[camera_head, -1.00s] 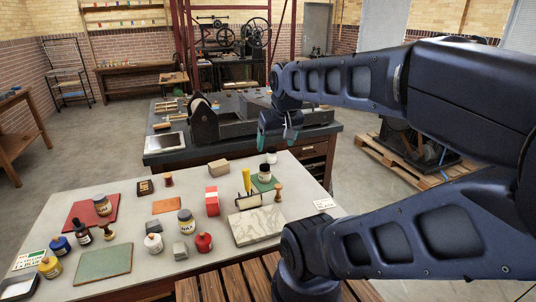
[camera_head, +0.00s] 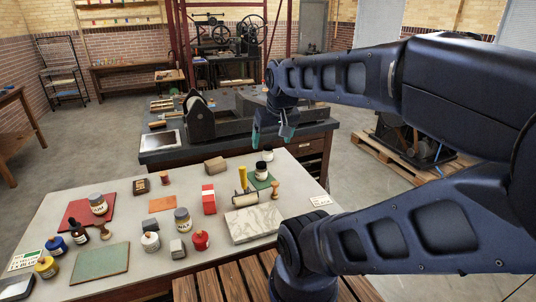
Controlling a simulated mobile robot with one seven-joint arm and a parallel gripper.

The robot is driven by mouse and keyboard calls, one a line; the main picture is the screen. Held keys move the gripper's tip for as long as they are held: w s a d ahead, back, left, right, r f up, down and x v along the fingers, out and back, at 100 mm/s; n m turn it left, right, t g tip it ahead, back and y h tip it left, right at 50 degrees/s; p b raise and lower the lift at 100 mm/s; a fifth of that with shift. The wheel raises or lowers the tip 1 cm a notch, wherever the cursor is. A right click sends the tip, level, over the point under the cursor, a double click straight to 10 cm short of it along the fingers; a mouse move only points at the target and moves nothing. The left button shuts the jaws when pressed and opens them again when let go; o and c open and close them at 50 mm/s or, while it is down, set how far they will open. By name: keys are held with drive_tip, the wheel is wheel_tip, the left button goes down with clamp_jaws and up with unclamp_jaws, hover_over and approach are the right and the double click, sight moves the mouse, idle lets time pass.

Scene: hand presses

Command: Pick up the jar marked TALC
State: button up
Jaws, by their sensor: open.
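Several small labelled jars stand on the pale table; their lettering is too small for me to tell surely which one reads TALC. One grey-lidded jar (camera_head: 98,204) stands on the red mat. Another grey-lidded jar (camera_head: 183,220) stands mid-table. A white jar (camera_head: 151,242) stands just left of a small grey block. A dark-lidded white jar (camera_head: 260,170) stands by the small green mat at the back right. My gripper (camera_head: 270,137) is open and empty, pointing down, raised near the table's far edge, beyond the dark-lidded jar in the picture.
A dark bottle (camera_head: 79,232) and blue and yellow jars are at left. A dark bench (camera_head: 165,154) stands behind.

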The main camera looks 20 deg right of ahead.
drive_tip(key=shift+w, duration=0.15)
drive_tip(key=m+g+h, duration=0.1)
drive_tip(key=m+h, duration=0.1)
drive_tip(key=m, duration=0.5)
hover_over(268, 148)
drive_tip(key=s+a, duration=0.1)
drive_tip(key=s, duration=0.1)
wheel_tip(268, 148, down, 28)
drive_tip(key=x, duration=0.6)
drive_tip(key=shift+w, duration=0.15)
drive_tip(key=shift+h, duration=0.3)
drive_tip(key=shift+w+x, duration=0.2)
drive_tip(key=shift+x, duration=1.1)
drive_tip(key=shift+w+x, duration=0.15)
drive_tip(key=shift+x, duration=1.2)
drive_tip(key=shift+a+r, duration=0.1)
drive_tip(key=shift+r, duration=0.05)
drive_tip(key=shift+c, duration=0.4)
